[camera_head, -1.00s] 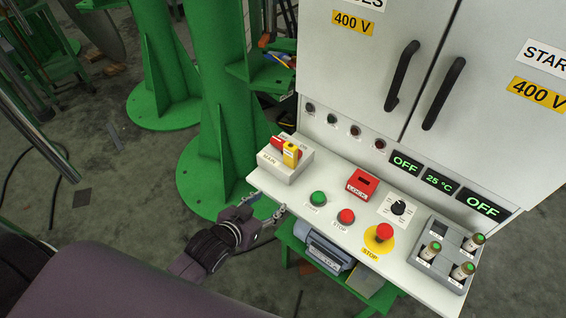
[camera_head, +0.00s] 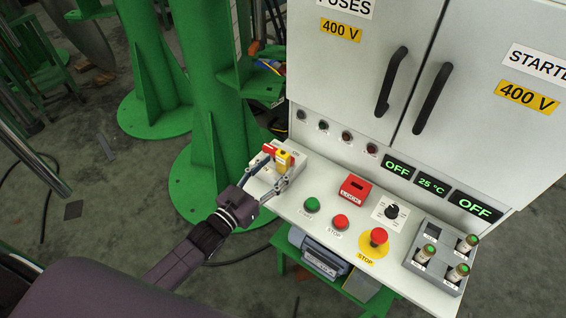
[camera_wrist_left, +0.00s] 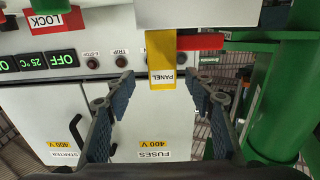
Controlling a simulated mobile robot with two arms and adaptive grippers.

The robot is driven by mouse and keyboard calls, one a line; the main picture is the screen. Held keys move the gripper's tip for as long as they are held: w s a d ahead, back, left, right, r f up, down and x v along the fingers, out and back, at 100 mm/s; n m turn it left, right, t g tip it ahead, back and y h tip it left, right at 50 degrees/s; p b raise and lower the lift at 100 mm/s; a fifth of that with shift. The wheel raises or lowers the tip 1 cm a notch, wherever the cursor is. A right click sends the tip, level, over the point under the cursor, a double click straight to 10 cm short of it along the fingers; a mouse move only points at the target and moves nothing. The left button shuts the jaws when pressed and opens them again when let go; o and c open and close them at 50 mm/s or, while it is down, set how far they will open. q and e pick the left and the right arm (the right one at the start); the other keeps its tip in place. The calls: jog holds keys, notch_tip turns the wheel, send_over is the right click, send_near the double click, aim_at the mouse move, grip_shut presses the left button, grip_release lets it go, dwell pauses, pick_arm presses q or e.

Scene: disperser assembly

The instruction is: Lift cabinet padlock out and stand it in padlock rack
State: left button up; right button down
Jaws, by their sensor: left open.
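The yellow padlock (camera_head: 282,158) hangs at the red handle (camera_head: 268,149) of the white MAIN switch box at the left end of the console. In the left wrist view the padlock (camera_wrist_left: 160,52) carries a PANEL label and lies between the fingertips, with a gap on each side. My left gripper (camera_head: 277,168) is open around the padlock's front; it also shows in the wrist view (camera_wrist_left: 160,80). The red block marked LOCK (camera_head: 354,188), with a dark slot on top, is right of the switch and empty; it seems to be the padlock rack. My right gripper is out of view.
Green button (camera_head: 312,204), red button (camera_head: 341,222), a dark knob (camera_head: 392,211) and a yellow-based stop button (camera_head: 378,238) stand on the console. A grey fuse holder (camera_head: 432,270) is at the right. The cabinet doors (camera_head: 350,80) rise behind.

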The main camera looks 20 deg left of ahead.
aim_at(281, 162)
pick_arm(q)
jog(key=x, duration=0.4)
jog(key=shift+w+f, duration=0.25)
jog(key=shift+w, duration=0.05)
jog(key=c, duration=1.2)
jog(key=shift+r, duration=0.1)
grip_shut()
